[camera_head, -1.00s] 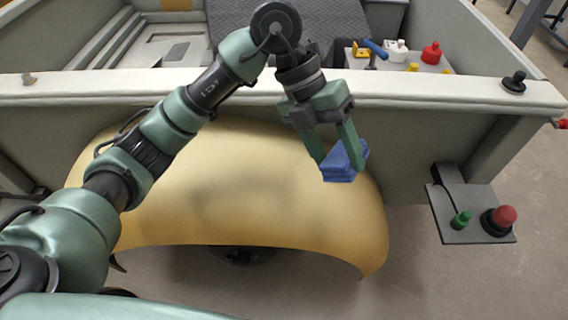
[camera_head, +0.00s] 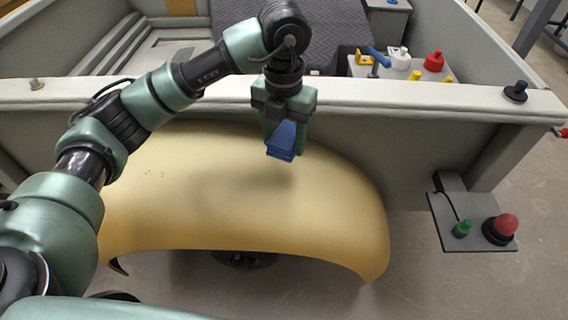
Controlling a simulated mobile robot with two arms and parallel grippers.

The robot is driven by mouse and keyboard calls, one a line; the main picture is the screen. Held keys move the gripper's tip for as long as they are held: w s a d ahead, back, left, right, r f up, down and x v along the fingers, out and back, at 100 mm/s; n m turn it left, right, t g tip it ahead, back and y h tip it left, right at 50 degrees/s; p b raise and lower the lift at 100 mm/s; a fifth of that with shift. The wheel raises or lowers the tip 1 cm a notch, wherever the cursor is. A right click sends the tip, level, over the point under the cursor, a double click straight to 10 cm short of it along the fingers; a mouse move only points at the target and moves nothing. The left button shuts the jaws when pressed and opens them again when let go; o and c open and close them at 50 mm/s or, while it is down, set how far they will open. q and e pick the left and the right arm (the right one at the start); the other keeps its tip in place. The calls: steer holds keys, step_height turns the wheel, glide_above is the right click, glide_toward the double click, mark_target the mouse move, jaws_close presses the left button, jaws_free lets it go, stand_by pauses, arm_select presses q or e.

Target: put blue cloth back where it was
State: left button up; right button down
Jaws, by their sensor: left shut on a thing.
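The blue cloth (camera_head: 282,144) is a small folded pad, held in the fingers of my left gripper (camera_head: 281,134). The gripper points down in front of the grey wall, over the upper part of a yellow curved panel (camera_head: 200,195). The cloth hangs over the panel; I cannot tell whether it touches the surface. The gripper's fingers are partly hidden behind the cloth. My right gripper is not in the head view.
A white ledge (camera_head: 430,105) runs across behind the panel, with a black knob (camera_head: 516,90) on it. Beyond it a small tray holds a blue-handled tool (camera_head: 377,57), a red bottle (camera_head: 434,61) and a white bottle (camera_head: 399,58). A button box (camera_head: 472,238) sits at right.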

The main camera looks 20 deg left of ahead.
arm_select(q)
steer(key=p, duration=0.1)
glide_above(284, 177)
step_height(284, 177, down, 5)
steer(key=shift+r, duration=0.1)
step_height(284, 177, down, 4)
steer(key=shift+f+p, duration=0.2)
steer(key=shift+p, duration=0.4)
steer(key=o, duration=1.2)
steer(key=shift+r+b, duration=0.35)
steer(key=shift+r, duration=0.1)
step_height(284, 177, up, 10)
steer(key=b, duration=0.3)
steer(key=shift+w+r, duration=0.1)
steer(key=shift+r, duration=0.5)
